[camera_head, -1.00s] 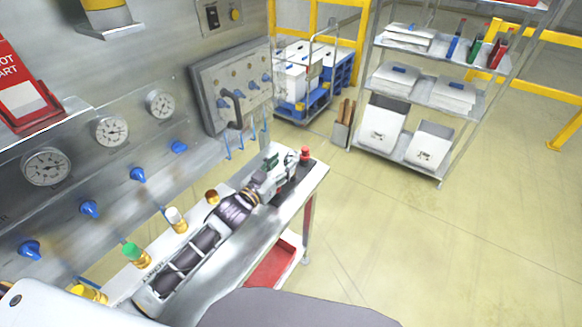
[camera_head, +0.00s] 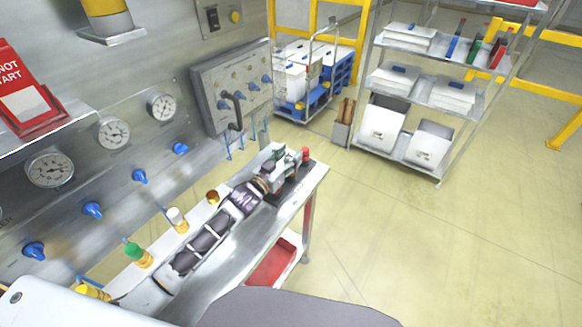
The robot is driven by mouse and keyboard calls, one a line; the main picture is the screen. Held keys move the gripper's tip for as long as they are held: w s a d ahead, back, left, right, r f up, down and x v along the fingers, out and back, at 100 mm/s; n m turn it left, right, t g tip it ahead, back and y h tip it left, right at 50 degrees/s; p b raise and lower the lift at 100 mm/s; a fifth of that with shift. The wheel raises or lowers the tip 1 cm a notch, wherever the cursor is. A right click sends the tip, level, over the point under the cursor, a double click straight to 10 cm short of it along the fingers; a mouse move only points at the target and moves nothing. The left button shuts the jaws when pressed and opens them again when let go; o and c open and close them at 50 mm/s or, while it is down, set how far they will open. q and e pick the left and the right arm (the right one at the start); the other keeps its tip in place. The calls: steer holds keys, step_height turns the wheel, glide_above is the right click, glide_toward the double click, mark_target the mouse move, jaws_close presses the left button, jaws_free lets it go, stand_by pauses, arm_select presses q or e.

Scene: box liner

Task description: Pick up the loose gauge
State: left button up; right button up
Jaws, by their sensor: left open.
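Three round dial gauges are mounted on the steel wall panel: a near one (camera_head: 50,168), a middle one (camera_head: 113,132) and a far one (camera_head: 161,106). I cannot make out a separate loose gauge; it may be hidden by my arm or gripper. My left arm reaches from the lower left along the bench (camera_head: 237,268). My left gripper (camera_head: 287,172) is over the bench's far end, small and partly hidden, open. I see nothing held in it. My right gripper is not in view.
Yellow-based fittings with green (camera_head: 132,249), white (camera_head: 175,214) and other coloured tops line the bench. A red-topped item (camera_head: 305,154) stands at its far end. Blue valve knobs (camera_head: 139,176) stick out of the panel. A shelf rack (camera_head: 438,95) stands beyond open floor.

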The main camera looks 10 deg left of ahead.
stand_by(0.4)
arm_select(q)
jaws_close()
